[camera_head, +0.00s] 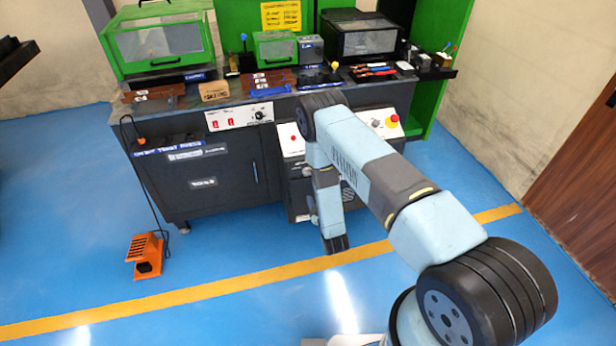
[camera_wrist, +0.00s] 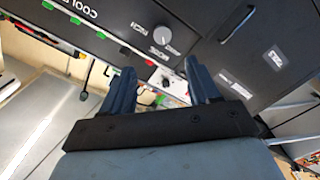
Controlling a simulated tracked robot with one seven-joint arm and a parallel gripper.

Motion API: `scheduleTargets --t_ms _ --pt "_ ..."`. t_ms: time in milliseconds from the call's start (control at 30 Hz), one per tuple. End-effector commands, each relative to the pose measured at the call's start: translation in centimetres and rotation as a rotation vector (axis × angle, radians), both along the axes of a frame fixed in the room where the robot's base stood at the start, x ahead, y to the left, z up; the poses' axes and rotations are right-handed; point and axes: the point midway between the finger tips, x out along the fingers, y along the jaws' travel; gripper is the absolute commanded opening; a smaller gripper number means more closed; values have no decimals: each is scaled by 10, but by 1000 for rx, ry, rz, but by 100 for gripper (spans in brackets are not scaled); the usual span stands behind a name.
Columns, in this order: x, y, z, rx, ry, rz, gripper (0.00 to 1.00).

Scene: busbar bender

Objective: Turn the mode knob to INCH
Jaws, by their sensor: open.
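A white panel (camera_head: 240,117) on the machine's front carries red switches and a dark knob (camera_head: 258,115). My gripper (camera_head: 336,244) hangs low before the cabinet, apart from both panels. In the wrist view my gripper (camera_wrist: 159,68) is open and empty. A grey round dial (camera_wrist: 162,35) shows beyond its fingers.
My arm crosses the machine's right half and hides part of its front. An orange foot pedal (camera_head: 146,256) with a cable stands on the blue floor at left. Green-framed covers (camera_head: 157,40) and tools crowd the bench top.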

Motion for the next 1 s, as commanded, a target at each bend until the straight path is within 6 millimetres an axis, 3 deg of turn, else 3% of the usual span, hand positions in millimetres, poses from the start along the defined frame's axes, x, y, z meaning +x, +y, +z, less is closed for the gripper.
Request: scheduleTargets --t_ms 133,267,1000 --pt "-8 -1 -9 -9 -17 7 61" --pt "-1 2 -9 -10 -21 8 61" --pt "110 33 -9 -8 -20 7 61"
